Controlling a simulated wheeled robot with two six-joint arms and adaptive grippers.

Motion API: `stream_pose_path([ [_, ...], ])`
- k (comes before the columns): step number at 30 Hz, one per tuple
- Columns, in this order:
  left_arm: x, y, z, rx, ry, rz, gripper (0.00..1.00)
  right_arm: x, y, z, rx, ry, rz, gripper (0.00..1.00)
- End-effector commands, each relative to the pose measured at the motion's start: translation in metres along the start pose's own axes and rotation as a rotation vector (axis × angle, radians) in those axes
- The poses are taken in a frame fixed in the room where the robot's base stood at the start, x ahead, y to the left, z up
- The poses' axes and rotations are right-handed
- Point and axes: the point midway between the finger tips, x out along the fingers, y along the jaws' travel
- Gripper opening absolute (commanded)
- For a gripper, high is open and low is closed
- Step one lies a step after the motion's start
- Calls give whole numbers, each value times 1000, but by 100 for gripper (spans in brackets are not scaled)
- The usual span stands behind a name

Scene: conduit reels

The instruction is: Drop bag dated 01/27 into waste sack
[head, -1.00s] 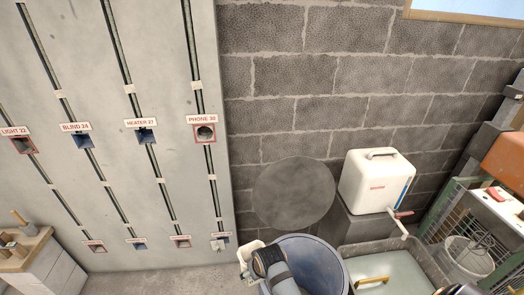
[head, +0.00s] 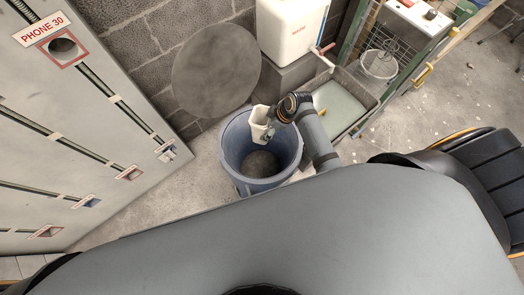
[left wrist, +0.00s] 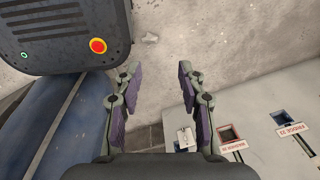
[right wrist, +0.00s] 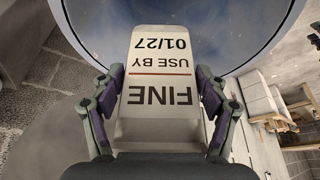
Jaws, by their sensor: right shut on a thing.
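The white bag (right wrist: 163,60) reads "FINE", "USE BY" and "01/27", upside down in the right wrist view. My right gripper (right wrist: 160,88) is shut on it, a finger on each side. The bag also shows in the head view (head: 259,121), in front of the far part of a blue round open container (head: 236,150). This container's bluish inside fills the top of the right wrist view (right wrist: 205,25). I cannot tell whether it is the waste sack. My left gripper (left wrist: 157,75) is open and empty above the floor; it is not seen in the head view.
A grey trough (head: 355,92) and a white tank (head: 292,30) stand right of the container. A grey panel with labelled boxes (head: 30,110) is at the left. A round grey disc (head: 215,82) leans on the block wall. Bare floor lies at the right.

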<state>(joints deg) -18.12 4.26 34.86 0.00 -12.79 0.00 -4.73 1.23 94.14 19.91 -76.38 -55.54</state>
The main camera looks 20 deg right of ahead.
Motion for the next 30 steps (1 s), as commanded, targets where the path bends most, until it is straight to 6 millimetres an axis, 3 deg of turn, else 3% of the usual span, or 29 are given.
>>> stream_pose_path([
  [4, 1, 0, 1, 0, 0, 0, 40, 6, -2, 2, -162, 0, -66, 24],
  [12, 6, -5, -36, 1, 56, -7, 40, 13, -3, 5, -192, -1, -77, 24],
  [24, 61, -1, -13, 1, 27, -6, 40, 56, -2, 23, -190, -1, -75, 24],
  [30, 73, 0, -13, 1, 27, -6, 40, 64, -2, 26, -189, -1, -75, 24],
])
